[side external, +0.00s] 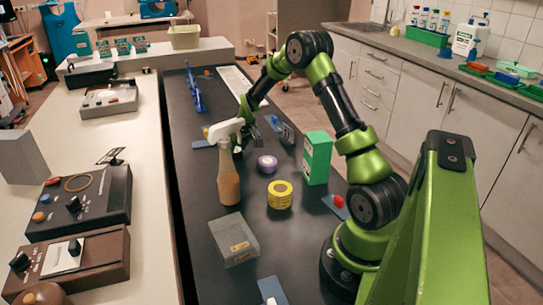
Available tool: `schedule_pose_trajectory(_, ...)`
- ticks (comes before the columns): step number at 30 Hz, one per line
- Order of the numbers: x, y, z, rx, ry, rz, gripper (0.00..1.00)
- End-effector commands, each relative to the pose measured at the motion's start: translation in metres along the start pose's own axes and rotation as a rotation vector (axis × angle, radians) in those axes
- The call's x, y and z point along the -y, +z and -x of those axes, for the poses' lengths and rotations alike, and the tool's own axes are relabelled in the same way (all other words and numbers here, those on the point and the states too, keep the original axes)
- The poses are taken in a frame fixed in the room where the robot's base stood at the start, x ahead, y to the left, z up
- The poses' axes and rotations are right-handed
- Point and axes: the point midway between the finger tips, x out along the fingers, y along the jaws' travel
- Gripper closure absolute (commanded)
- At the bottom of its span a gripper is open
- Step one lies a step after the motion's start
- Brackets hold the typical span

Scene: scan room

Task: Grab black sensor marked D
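I cannot make out a black sensor marked D; no letter is legible at this size. Two small dark pieces, one at the left (274,123) and one at the right (287,133), stand on the dark bench top (195,190), just right of my arm's end. I cannot tell what they are. My gripper (242,132) is low over the far middle of the bench, behind a tan bottle (229,180) and close to a white piece (224,129). Its fingertips are too small and partly hidden, so I cannot see whether it is open or holds anything.
Control boxes (80,205) sit on the pale counter at left.

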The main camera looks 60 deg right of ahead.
Motion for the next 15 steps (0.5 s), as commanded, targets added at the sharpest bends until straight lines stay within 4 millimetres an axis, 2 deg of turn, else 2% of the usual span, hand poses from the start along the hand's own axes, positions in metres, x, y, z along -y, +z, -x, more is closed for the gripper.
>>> schedule_pose_trajectory(1, 0.0001, 0.0001, 0.0001, 0.000, 0.000, 0.000, 0.58)
schedule_pose_trajectory(6, 0.0000, -0.0003, 0.0004, -0.001, 0.000, 0.000, 0.81)
schedule_pose_trajectory(15, 0.0000, -0.0015, 0.0029, -0.001, 0.000, 0.000, 0.81)
